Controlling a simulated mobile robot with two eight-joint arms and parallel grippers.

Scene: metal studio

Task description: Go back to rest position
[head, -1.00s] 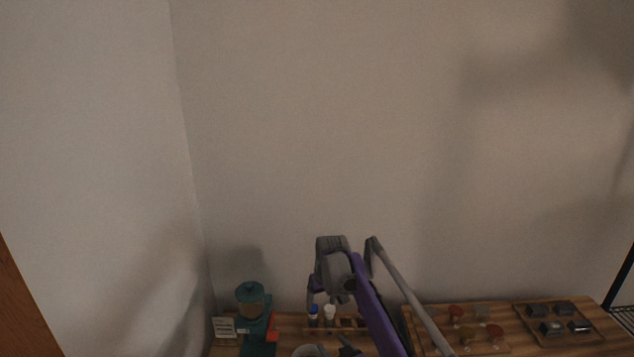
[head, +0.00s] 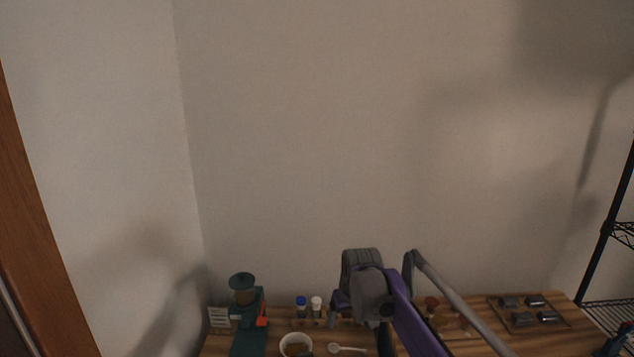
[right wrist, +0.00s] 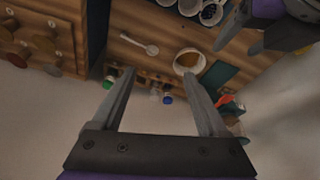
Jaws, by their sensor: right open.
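My right gripper (head: 334,314) hangs above the table in the head view, below a grey wrist at the end of its purple arm. In the right wrist view, my right gripper (right wrist: 158,76) has its two fingers wide apart with nothing between them. The table with a white bowl and small bottles lies beyond the fingertips. A purple and dark grey gripper, which looks like my left gripper (right wrist: 262,38), shows at the upper right of the right wrist view. I cannot make out the left gripper in the head view.
On the wooden table stand a green grinder (head: 246,310), a small sign (head: 219,318), a white bowl (head: 296,343), a white spoon (head: 347,348) and two small bottles (head: 308,305). A tray (head: 560,322) holds dark items. A black wire shelf (head: 601,240) stands at right.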

